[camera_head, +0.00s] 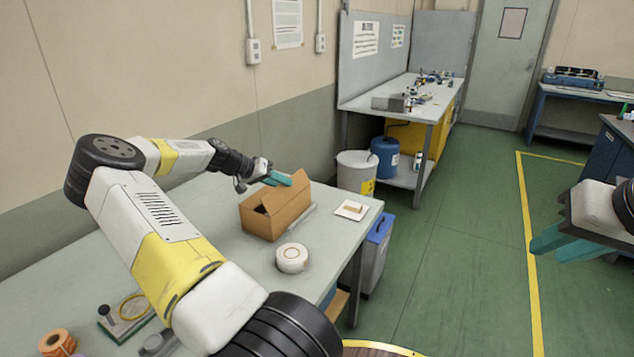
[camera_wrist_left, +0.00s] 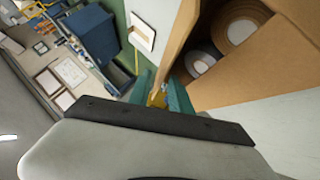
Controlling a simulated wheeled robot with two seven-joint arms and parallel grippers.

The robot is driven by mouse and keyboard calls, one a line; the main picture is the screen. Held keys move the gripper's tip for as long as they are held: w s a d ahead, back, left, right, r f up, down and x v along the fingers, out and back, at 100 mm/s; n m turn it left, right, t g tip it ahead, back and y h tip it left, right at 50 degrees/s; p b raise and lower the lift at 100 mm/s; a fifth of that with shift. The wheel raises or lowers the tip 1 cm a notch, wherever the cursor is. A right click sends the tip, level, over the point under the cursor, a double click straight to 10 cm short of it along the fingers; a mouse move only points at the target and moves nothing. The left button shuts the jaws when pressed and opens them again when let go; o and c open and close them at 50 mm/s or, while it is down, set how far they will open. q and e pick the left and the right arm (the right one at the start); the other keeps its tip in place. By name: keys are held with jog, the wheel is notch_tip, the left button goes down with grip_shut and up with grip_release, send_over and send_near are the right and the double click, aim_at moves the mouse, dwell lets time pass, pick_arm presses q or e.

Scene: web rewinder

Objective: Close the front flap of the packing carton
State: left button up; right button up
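The brown packing carton (camera_head: 262,222) stands on the grey workbench with flaps standing up. In the left wrist view its open inside (camera_wrist_left: 265,60) holds round white-and-brown rolls (camera_wrist_left: 236,32). My left gripper (camera_head: 279,178) is at the carton's upper far edge. In the left wrist view its teal fingers (camera_wrist_left: 163,92) are apart, with the edge of a raised cardboard flap (camera_wrist_left: 178,42) reaching between them. Whether they touch the flap is unclear. My right gripper (camera_head: 548,245) is at the right, away from the bench, with its teal fingers apart and empty.
A white tape roll (camera_head: 292,257) lies in front of the carton, and a small white card (camera_head: 351,210) lies to its right. An orange roll (camera_head: 57,344) is at the near left. A grey bin (camera_head: 372,255) stands beside the workbench (camera_head: 215,232).

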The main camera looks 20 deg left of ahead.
aim_at(301, 191)
pick_arm(q)
jog(key=shift+x, duration=2.2)
grip_shut()
